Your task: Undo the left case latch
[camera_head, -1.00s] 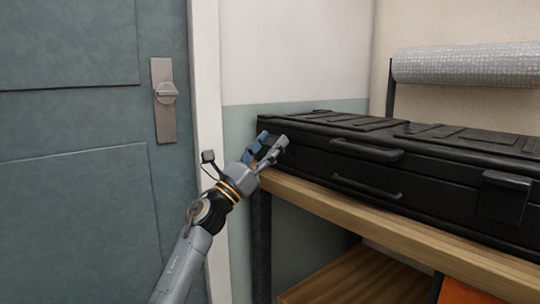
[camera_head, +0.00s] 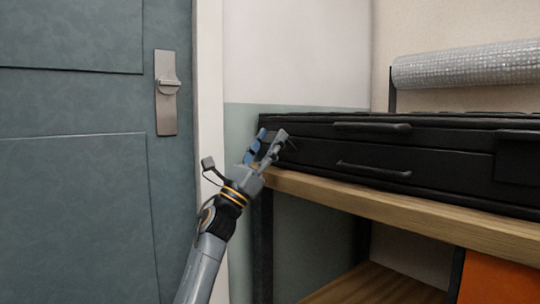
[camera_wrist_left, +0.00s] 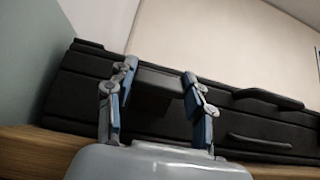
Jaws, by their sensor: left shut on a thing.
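The black case (camera_head: 450,158) lies closed on a wooden shelf, its long front towards me. The left case latch (camera_wrist_left: 158,80) is a dark flap at the left part of the case front, seen between my fingers in the left wrist view. My left gripper (camera_head: 272,136) is at the case's left front end, and it also shows in the wrist view (camera_wrist_left: 160,78). Its two fingers are shut on the latch, one at each side. In the head view the fingers mostly hide this latch. My right gripper is not in view.
The wooden shelf edge (camera_head: 400,208) runs below the case. Two handles are on the case front, and another latch (camera_head: 516,158) is at the right. A grey roll (camera_head: 465,66) hangs behind. A blue-green door (camera_head: 80,220) stands at left.

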